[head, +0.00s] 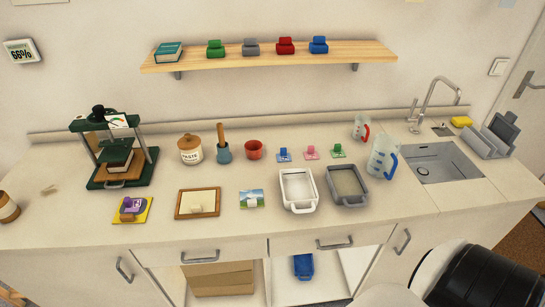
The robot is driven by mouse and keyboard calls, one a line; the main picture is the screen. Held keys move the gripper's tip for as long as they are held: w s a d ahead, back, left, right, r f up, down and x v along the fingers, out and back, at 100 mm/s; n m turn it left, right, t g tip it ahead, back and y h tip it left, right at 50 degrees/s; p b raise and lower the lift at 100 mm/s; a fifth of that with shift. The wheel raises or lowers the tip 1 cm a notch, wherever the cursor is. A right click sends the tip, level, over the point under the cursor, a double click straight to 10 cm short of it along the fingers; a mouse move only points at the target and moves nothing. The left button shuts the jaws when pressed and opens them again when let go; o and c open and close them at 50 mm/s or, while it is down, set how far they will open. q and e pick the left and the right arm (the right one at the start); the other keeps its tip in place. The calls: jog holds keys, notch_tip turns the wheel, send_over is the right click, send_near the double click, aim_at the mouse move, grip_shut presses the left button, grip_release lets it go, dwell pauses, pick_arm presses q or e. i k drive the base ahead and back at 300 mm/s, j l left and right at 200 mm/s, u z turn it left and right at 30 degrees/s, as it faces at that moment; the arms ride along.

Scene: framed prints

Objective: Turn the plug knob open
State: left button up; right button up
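A steel sink (455,168) is set into the counter at the right, and its basin looks empty. A chrome faucet (434,97) rises behind it. A small greyish fitting (442,131) sits on the counter just behind the sink, to the right of the faucet base. It may be the plug knob, but it is too small to read its shape or position. Neither gripper shows; only a black and white part of my own body appears at the bottom right.
A measuring jug (384,157) with a blue handle stands close to the sink's left edge. A yellow sponge (461,121) and a grey rack (487,143) are at its right. The counter in front of the sink is clear.

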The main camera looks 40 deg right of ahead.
aim_at(442, 126)
jog(key=z, duration=2.35)
jog(key=i+l, duration=0.2)
jog(key=l, duration=0.15)
jog(key=i+l+u, duration=0.1)
jog(key=l, duration=0.25)
jog(key=i+l, duration=0.25)
jog(key=i+l+u, duration=0.1)
jog(key=l, duration=0.35)
jog(key=i+l, duration=0.25)
jog(key=l, duration=0.15)
jog(key=i+l, duration=0.15)
jog(key=l, duration=0.2)
jog(key=i+l, duration=0.2)
jog(key=l, duration=0.15)
jog(key=i+l+u, duration=0.15)
jog(key=l, duration=0.2)
jog(key=i+l, duration=0.2)
jog(key=l, duration=0.15)
jog(key=i+l+u, duration=0.1)
jog(key=l, duration=0.25)
jog(key=i+l+u, duration=0.1)
jog(key=l, duration=0.3)
jog(key=i+l, duration=0.25)
jog(key=l, duration=0.15)
jog(key=i+l+u, duration=0.1)
jog(key=l, duration=0.3)
jog(key=i+l+u, duration=0.1)
jog(key=l, duration=0.3)
jog(key=i+j, duration=0.05)
